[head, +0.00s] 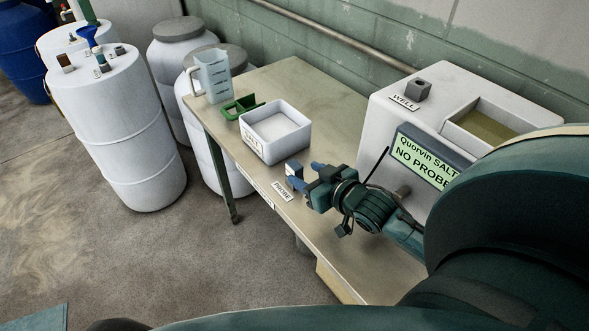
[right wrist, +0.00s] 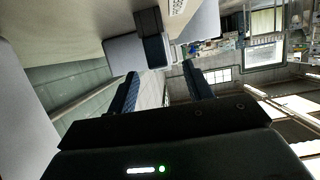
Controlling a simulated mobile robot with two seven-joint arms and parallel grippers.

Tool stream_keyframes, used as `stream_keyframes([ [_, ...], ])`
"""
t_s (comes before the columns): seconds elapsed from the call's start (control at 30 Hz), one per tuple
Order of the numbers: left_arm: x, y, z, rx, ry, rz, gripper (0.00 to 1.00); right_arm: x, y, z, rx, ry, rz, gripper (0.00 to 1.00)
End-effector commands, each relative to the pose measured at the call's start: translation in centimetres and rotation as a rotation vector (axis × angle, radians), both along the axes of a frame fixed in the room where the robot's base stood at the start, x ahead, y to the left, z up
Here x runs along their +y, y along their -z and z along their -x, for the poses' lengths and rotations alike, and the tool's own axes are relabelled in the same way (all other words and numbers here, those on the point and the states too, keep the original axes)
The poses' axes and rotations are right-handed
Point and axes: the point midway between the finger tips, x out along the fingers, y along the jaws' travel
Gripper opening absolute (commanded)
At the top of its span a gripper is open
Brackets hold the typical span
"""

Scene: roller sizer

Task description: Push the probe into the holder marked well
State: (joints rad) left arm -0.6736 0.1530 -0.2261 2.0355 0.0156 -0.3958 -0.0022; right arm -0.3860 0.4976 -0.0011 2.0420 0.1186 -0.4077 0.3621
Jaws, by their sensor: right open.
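A small dark block with a pale face (head: 294,168) stands on the table beside the PROBE label (head: 283,190); I cannot tell whether it is the probe itself or a holder with it. In the right wrist view a dark block (right wrist: 152,38) is just beyond the fingertips. My right gripper (head: 304,175) is open with nothing between its blue fingertips, close to the block; it also shows in the right wrist view (right wrist: 160,72). The grey holder (head: 419,90) stands on the white machine behind the WELL label (head: 404,103). My left gripper is not in view.
The machine (head: 388,108) has a green screen (head: 425,160) reading "Quorvin SALT" and "NO PROBE", partly hidden by my arm. A white SALT tub (head: 258,151), green scoop (head: 237,107) and clear jug (head: 213,76) stand on the table (head: 318,90). Drums stand to the left.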

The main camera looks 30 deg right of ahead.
Motion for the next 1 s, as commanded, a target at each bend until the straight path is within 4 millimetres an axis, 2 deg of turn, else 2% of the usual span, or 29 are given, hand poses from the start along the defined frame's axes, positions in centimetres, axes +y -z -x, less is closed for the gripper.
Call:
stream_keyframes([
  [0.1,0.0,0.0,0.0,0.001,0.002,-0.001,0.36,0.1,0.5,-1.6,-0.002,0.0,-0.001,0.51],
  [0.37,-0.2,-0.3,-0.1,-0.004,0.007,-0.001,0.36,0.2,1.1,-3.4,-0.001,0.0,0.0,0.51],
  [0.6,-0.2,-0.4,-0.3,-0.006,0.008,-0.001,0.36,0.4,2.4,-6.6,-0.001,0.0,0.0,0.51],
  [0.9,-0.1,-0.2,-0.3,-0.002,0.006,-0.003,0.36,0.5,2.6,-7.2,0.0,0.0,0.001,0.51],
  [1.0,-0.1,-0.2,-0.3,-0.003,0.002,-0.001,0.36,0.5,2.6,-7.2,0.0,0.0,0.0,0.44],
])
